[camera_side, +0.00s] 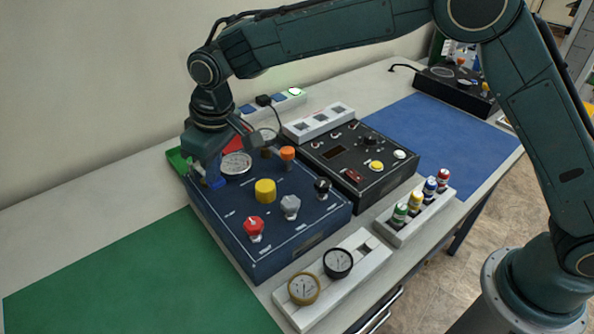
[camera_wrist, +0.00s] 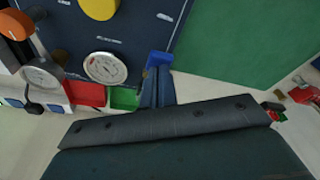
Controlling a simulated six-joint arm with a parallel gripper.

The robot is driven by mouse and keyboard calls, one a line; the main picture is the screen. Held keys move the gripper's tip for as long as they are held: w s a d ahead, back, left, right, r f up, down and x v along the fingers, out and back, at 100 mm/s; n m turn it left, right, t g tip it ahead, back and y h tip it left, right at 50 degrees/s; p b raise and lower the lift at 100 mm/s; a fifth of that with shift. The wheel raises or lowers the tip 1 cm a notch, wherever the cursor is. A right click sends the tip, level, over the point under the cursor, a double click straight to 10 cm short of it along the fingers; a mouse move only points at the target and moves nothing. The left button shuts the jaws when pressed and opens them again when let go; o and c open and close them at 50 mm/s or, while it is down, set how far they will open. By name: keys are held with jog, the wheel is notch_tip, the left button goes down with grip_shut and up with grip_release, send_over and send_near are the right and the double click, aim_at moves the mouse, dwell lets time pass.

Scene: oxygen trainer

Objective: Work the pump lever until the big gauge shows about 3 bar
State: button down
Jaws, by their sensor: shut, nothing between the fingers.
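The blue pump panel (camera_side: 275,235) stands on the table with the big white-faced gauge (camera_side: 236,163) near its far left corner. The gauge also shows in the wrist view (camera_wrist: 105,68), but its needle is too small to read. A bright blue piece (camera_side: 216,182), which looks like the pump lever, is at the panel's left edge beside the gauge. It also shows in the wrist view (camera_wrist: 159,59). My gripper (camera_wrist: 158,76) is shut and empty, its fingertips right at this blue piece. I cannot tell whether they touch it.
Yellow (camera_side: 265,191), red (camera_side: 253,227), grey (camera_side: 290,206), black and orange knobs stand on the panel. A black control box (camera_side: 360,160) is to its right. Loose gauges sit on a white rack (camera_side: 332,279) in front. The green mat (camera_side: 130,285) at left is clear.

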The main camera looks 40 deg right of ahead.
jog(key=shift+f, duration=0.75)
jog(key=shift+r, duration=0.15)
jog(key=shift+v, duration=0.85)
jog(key=shift+w+a+r, duration=0.1)
jog(key=shift+w+r, duration=0.05)
jog(key=shift+w, duration=0.05)
jog(key=w+v, duration=0.1)
jog(key=v, duration=0.5)
jog(key=shift+a+r, duration=0.3)
jog(key=shift+r, duration=0.2)
